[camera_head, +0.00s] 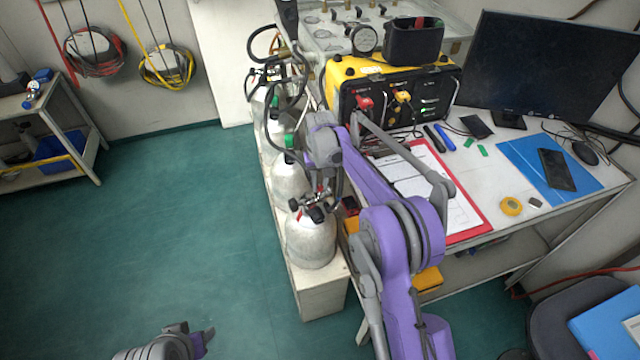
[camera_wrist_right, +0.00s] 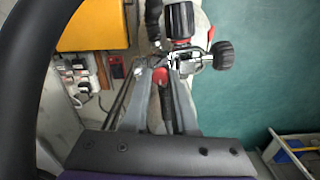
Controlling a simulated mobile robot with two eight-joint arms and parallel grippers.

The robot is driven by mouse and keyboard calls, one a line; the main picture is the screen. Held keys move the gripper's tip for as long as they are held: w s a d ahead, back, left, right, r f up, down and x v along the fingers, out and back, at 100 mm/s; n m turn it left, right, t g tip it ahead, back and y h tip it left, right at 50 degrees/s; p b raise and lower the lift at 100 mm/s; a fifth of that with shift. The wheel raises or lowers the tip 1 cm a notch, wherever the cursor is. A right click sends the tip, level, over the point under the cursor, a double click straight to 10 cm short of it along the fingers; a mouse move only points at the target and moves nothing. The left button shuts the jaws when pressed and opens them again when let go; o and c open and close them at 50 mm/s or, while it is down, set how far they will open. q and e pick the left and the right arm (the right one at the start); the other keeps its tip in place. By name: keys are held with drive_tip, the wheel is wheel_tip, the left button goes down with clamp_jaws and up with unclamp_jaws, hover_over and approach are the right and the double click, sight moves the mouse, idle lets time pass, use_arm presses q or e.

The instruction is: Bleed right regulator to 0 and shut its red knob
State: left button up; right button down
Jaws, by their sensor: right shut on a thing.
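A silver cylinder (camera_head: 311,243) stands at the near end of a row of cylinders, with a regulator (camera_head: 315,207) and black knobs on its top. My right gripper (camera_wrist_right: 161,72) reaches down to this regulator from above. In the right wrist view its two grey fingers are shut on a small red knob (camera_wrist_right: 161,78). A black hose or handle runs below the knob, between the fingers. The regulator's black knob (camera_wrist_right: 222,55) is to the right, and a black and red part (camera_wrist_right: 180,20) is above. No gauge reading is legible. My left gripper (camera_head: 190,337) is low at the left, away from the cylinders; its jaws are unclear.
The desk (camera_head: 555,215) to the right holds a yellow-black panel box (camera_head: 400,95), a red clipboard (camera_head: 478,215) and a monitor (camera_head: 550,65). More cylinders (camera_head: 288,178) stand behind the near one on a pale bench (camera_head: 320,292). The green floor (camera_head: 160,230) at left is clear.

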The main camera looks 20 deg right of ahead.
sight(320, 187)
drive_tip(key=shift+n, duration=2.2)
drive_tip(key=c, duration=0.7)
unclamp_jaws()
wheel_tip(320, 187, up, 11)
drive_tip(key=shift+f, duration=0.1)
